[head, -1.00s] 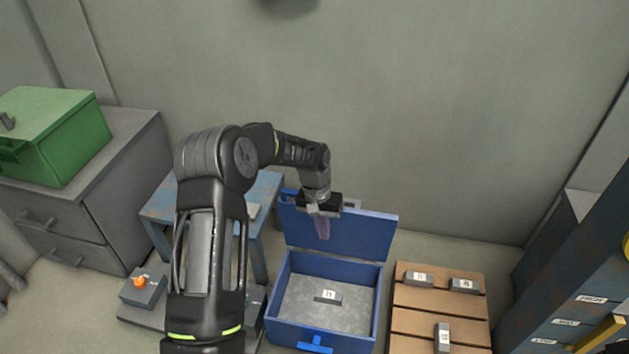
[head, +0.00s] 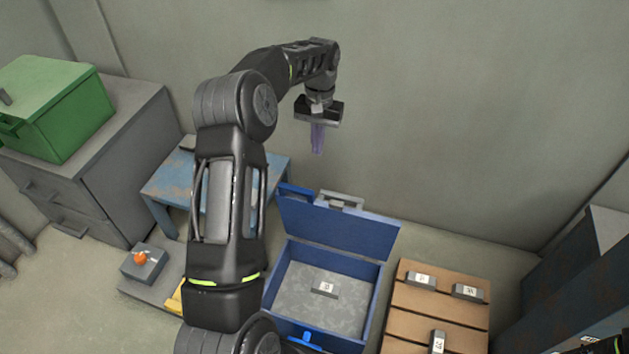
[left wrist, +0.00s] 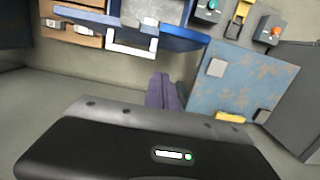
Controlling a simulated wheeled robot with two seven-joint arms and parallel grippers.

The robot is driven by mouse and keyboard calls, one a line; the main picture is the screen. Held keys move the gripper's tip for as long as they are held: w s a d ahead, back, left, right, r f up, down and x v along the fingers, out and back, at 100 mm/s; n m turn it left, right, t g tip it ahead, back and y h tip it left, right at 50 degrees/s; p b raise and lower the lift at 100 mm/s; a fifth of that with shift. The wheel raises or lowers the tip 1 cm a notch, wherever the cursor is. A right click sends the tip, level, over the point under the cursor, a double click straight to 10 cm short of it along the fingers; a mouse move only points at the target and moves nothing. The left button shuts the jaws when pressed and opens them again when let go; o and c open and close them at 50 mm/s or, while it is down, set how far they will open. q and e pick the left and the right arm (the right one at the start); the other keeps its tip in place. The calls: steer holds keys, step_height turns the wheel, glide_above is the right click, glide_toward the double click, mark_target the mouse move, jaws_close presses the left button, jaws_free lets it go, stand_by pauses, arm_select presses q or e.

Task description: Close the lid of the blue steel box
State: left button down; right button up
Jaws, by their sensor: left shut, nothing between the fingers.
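The blue steel box (head: 270,290) stands open on the floor in the lower middle of the head view. Its lid (head: 335,232) is raised and leans back toward the wall. A grey block (head: 324,288) with a white label lies inside. My left gripper (head: 318,150) is shut and empty, pointing down, above and behind the raised lid and clear of it. In the left wrist view the purple fingers (left wrist: 164,92) are together, and the lid's edge (left wrist: 150,34) shows beyond them. My right gripper is not clearly in view.
A wooden pallet (head: 435,308) with several labelled blocks is right of the box. A rusty blue table (head: 160,187) and a control box with an orange button (head: 143,262) are to its left. A green case (head: 60,105) sits on grey drawers. The wall is close behind.

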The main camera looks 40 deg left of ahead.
arm_select(q)
steer(key=s+d+f+b, duration=0.1)
steer(key=s+f, duration=0.3)
steer(key=f, duration=0.6)
steer(key=shift+s+d+f+b, duration=0.25)
steer(key=shift+f+b, duration=0.1)
steer(key=shift+b, duration=0.35)
